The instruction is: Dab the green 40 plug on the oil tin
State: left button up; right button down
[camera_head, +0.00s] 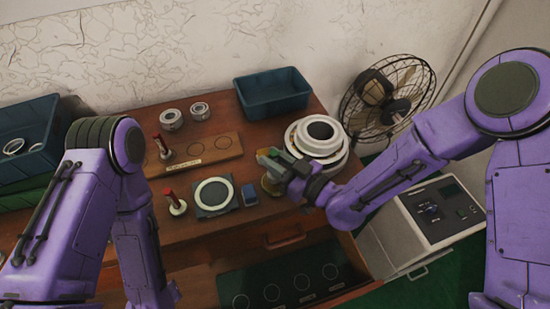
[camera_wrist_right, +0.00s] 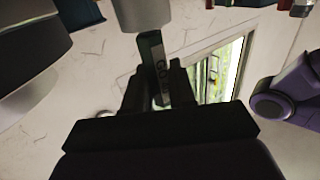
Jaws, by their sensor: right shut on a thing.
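My right gripper (camera_head: 279,168) is shut on the green plug (camera_head: 268,156), above the right part of the wooden bench. In the right wrist view the plug shows as a dark green grip (camera_wrist_right: 153,65) between the fingers, with lettering too small to read surely. A pale grey cylinder (camera_wrist_right: 141,14) sits at its far end. A small amber thing (camera_head: 269,186), perhaps the oil tin, shows just below the gripper, partly hidden by it; I cannot tell whether the plug touches it. My left arm (camera_head: 90,195) comes in from the left; its gripper is out of view.
White stacked rings (camera_head: 304,150) stand right behind the gripper. A blue block (camera_head: 250,196), a dark plate with a pale ring (camera_head: 213,209) and red-handled pieces (camera_head: 172,197) lie left. A teal bin (camera_head: 272,104) and a fan (camera_head: 385,95) stand behind. A drawer (camera_head: 325,293) is open in front.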

jog(key=shift+s+f+b, duration=0.1)
jog(key=shift+f+b, duration=0.4)
jog(key=shift+b, duration=0.2)
dwell(1.7)
notch_tip(320, 180, up, 7)
jog(key=p, duration=0.5)
jog(key=shift+r, duration=0.1)
dwell(0.4)
dwell(0.4)
